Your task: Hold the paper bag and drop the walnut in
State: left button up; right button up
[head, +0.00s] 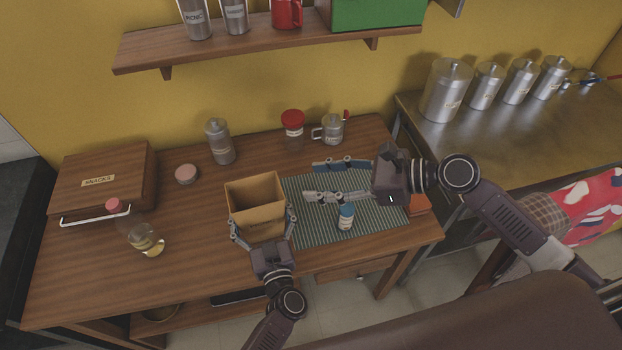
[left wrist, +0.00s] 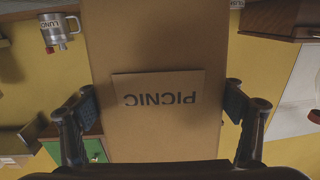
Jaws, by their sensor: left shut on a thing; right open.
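The paper bag (head: 258,195) is an open-topped brown bag standing upright on the wooden table, at the left edge of the striped mat. My left gripper (head: 264,224) is shut on it, one finger on each side near its front face. In the left wrist view the bag (left wrist: 155,45) fills the middle, its PICNIC label upside down, between the two fingers (left wrist: 158,100). My right gripper (head: 311,181) is open above the striped mat, to the right of the bag, with its fingers pointing left. I cannot make out a walnut in either view.
A canister (head: 219,142), a red-lidded jar (head: 292,124) and a metal mug (head: 332,130) stand behind.

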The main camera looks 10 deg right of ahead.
pick_arm(q)
jog(key=o, duration=1)
